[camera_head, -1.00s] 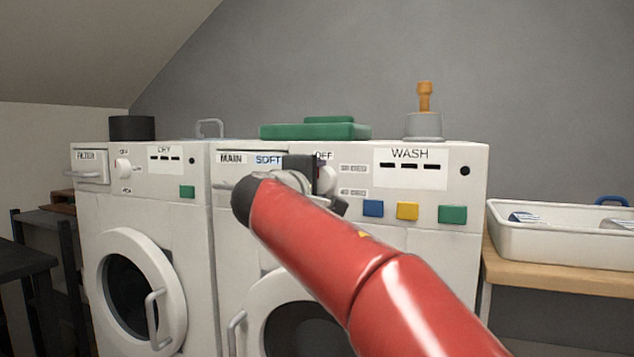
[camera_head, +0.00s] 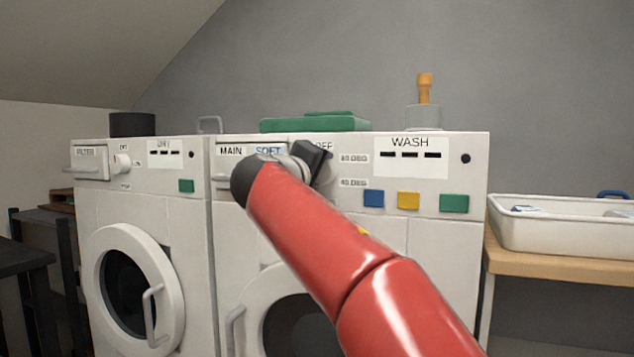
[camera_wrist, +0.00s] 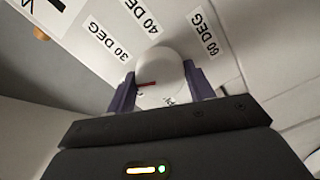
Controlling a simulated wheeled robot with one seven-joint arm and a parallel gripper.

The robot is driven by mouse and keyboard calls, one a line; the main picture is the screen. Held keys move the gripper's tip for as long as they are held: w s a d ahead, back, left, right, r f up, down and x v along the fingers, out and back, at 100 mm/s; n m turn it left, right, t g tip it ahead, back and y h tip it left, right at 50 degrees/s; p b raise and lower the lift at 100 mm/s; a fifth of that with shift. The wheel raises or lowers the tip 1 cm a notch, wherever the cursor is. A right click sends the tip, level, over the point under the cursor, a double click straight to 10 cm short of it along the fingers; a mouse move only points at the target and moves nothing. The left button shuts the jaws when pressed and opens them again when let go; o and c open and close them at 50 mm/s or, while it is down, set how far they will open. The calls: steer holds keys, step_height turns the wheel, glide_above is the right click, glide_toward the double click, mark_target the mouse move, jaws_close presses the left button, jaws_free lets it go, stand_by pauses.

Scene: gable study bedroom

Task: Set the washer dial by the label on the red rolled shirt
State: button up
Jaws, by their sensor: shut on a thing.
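The washer (camera_head: 440,240) is the white machine marked WASH. Its round white dial (camera_wrist: 162,77) sits between the fingers of my gripper (camera_wrist: 161,88) in the wrist view. My gripper is shut on the dial. A red mark on the dial points left in that view, on the side of the 30 DEG label (camera_wrist: 107,38). The 40 DEG label (camera_wrist: 138,15) and 60 DEG label (camera_wrist: 205,32) lie around it. In the head view my gripper (camera_head: 314,162) is at the panel and hides the dial; the OFF label is partly covered. The red rolled shirt is not in view.
A drawer front (camera_head: 232,168) marked MAIN and SOFT is left of the dial. Blue, yellow and green buttons (camera_head: 408,201) are to its right. The dryer (camera_head: 150,220) stands at left. A white tray (camera_head: 560,232) rests on the right shelf.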

steer(key=shift+f+m+b, duration=0.1)
steer(key=shift+m+b, duration=1.4)
steer(key=shift+m, duration=1.7)
steer(key=o, duration=1)
steer(key=shift+c, duration=0.2)
steer(key=b+v, duration=0.1)
steer(key=v, duration=0.6)
steer(key=shift+s+a+b, duration=0.15)
steer(key=shift+s+b, duration=0.2)
steer(key=shift+b, duration=0.05)
